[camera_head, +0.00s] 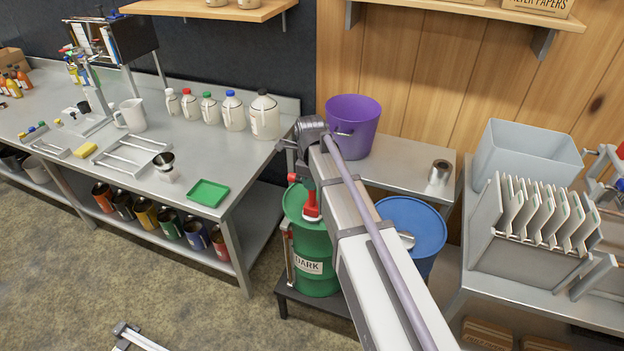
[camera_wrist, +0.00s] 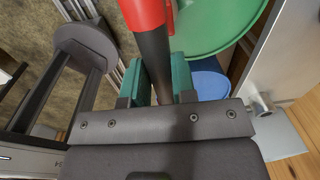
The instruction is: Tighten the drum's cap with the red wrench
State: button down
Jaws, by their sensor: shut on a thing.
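The green drum labelled DARK (camera_head: 313,267) stands on a low dark stand, partly behind my arm in the head view. Its green top also shows in the wrist view (camera_wrist: 212,22). My gripper (camera_head: 303,180) is above the drum's top; in the wrist view its teal fingers (camera_wrist: 158,82) are shut on the dark handle of the red wrench (camera_wrist: 143,10). Red parts of the wrench (camera_head: 310,204) show over the drum top in the head view. The cap cannot be made out, and whether the wrench touches it cannot be told.
A blue drum (camera_head: 418,228) stands right of the green one, beyond my arm. A purple bucket (camera_head: 353,122) sits on the metal table behind. The steel bench (camera_head: 230,165) with jugs and a green tray (camera_head: 209,193) is at the left. The floor in front is mostly clear.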

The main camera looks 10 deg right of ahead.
jog(key=m, duration=0.3)
jog(key=shift+w+m, duration=0.1)
jog(key=shift+m, duration=0.3)
jog(key=m, duration=0.4)
jog(key=shift+r, duration=0.1)
notch_tip(320, 180, up, 6)
jog(key=p, duration=0.6)
jog(key=shift+f, duration=0.2)
